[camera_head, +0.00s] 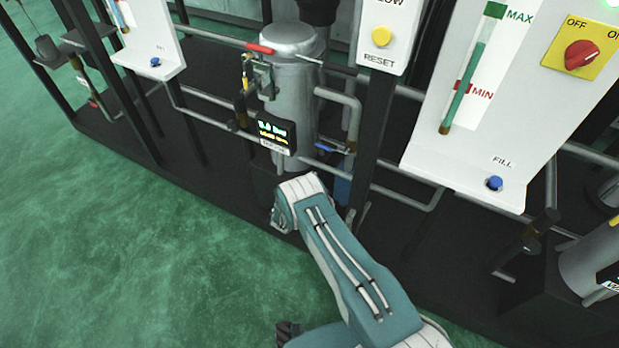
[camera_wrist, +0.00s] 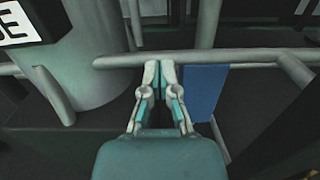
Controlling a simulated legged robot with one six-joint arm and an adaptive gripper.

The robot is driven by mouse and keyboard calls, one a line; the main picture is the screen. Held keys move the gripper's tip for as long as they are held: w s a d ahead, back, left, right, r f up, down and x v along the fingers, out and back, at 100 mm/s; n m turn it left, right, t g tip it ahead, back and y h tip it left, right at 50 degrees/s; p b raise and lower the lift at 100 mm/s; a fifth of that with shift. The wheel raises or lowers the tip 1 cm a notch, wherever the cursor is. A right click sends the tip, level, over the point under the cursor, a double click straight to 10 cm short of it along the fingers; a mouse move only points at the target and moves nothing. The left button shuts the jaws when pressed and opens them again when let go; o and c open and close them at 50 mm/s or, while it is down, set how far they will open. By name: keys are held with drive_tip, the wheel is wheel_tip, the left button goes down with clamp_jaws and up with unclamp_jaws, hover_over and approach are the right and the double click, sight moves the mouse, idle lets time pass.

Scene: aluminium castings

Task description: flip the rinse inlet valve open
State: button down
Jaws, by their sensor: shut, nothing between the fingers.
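A grey cylindrical vessel (camera_head: 290,95) stands in the head view with a red lever handle (camera_head: 260,49) near its top. A small blue lever handle (camera_head: 326,148) sits on a pipe at its lower right. I cannot read which one is the rinse inlet valve. My gripper (camera_wrist: 159,72) is shut and empty in the wrist view, its fingertips at a horizontal grey pipe (camera_wrist: 230,56); I cannot tell whether they touch. A blue flat piece (camera_wrist: 205,92) hangs just right of the fingers. In the head view my arm hides the gripper.
A display box (camera_head: 276,135) is on the vessel's front. A white FILL panel (camera_head: 480,170) with a level gauge stands at the right, another panel (camera_head: 150,50) at the left. Pipes and dark posts surround the vessel. The green floor (camera_head: 120,240) is clear at the left.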

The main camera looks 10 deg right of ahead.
sight(331, 149)
drive_tip(key=w+d+r, duration=0.4)
drive_tip(key=w, duration=0.1)
drive_tip(key=shift+w, duration=0.25)
drive_tip(key=shift+a+r, duration=0.15)
idle(0.4)
